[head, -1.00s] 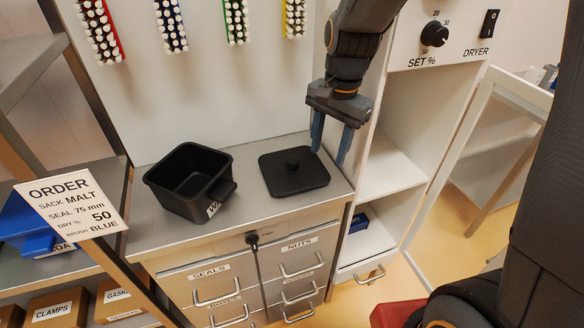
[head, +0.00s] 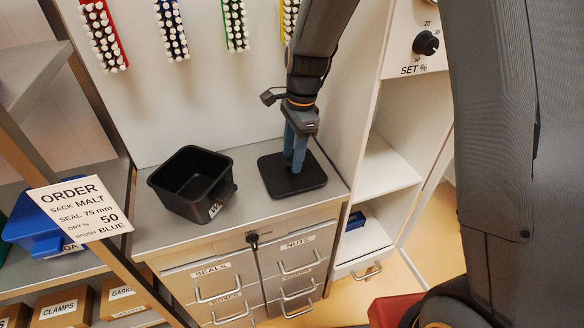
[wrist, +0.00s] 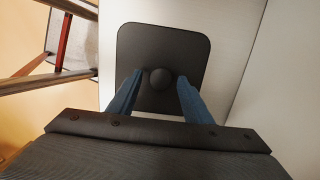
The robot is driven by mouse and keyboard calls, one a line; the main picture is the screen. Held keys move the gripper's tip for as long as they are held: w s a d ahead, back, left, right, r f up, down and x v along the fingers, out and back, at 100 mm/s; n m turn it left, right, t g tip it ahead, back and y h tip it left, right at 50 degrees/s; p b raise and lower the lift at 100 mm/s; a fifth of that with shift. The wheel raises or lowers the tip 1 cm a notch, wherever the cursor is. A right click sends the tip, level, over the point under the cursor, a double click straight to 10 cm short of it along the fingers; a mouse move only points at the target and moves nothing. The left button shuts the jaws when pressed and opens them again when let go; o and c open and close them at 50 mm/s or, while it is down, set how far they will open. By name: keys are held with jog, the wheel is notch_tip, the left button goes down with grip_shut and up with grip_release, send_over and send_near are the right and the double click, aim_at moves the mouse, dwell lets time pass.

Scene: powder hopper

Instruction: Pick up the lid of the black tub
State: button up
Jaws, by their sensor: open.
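The black square lid (head: 309,178) lies flat on the grey counter, to the right of the open black tub (head: 168,198). In the wrist view the lid (wrist: 190,48) shows with its round knob (wrist: 161,78) in the middle. My gripper (head: 294,165) points down over the lid, its blue fingers open. In the wrist view the fingers (wrist: 158,92) stand on either side of the knob, with a gap to each. In the head view the fingers hide the knob. I cannot tell how far the fingertips are above the lid.
The counter (head: 240,213) has drawers below it, with a black cable hanging from the front edge. A white wall panel holds brushes (head: 235,25) behind. A white shelf unit (head: 392,168) stands close on the right. The order card (head: 80,207) is at the left.

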jog(key=shift+a+f, duration=0.1)
jog(key=shift+f, duration=0.7)
jog(key=c, duration=1)
jog(key=shift+r, duration=0.1)
jog(key=shift+c, duration=0.2)
